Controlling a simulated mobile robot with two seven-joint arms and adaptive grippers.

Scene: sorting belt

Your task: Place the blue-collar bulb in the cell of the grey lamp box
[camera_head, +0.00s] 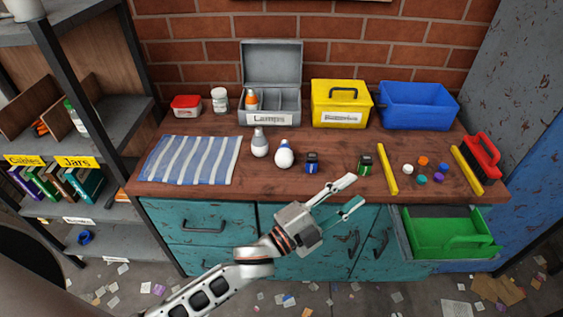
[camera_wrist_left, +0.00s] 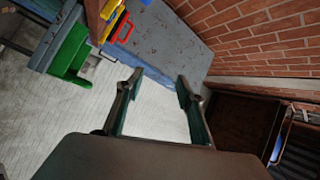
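The blue-collar bulb (camera_head: 284,155) is white and stands on the wooden worktop, in front of the grey lamp box (camera_head: 269,120). The box is labelled "Lamps" and its lid is up. An orange-collar bulb (camera_head: 252,99) stands in its left cell; the cells to the right look empty. My left gripper (camera_head: 353,190) is open and empty, over the front edge of the worktop, to the right of the blue-collar bulb and apart from it. In the left wrist view the fingers (camera_wrist_left: 158,84) are spread with nothing between them. My right gripper is not in view.
A grey-collar bulb (camera_head: 260,144) stands just left of the blue-collar one. A dark blue block (camera_head: 312,163) and a green block (camera_head: 365,165) stand to its right. A yellow box (camera_head: 341,106) and a blue bin (camera_head: 418,106) stand behind. A striped cloth (camera_head: 190,160) lies left.

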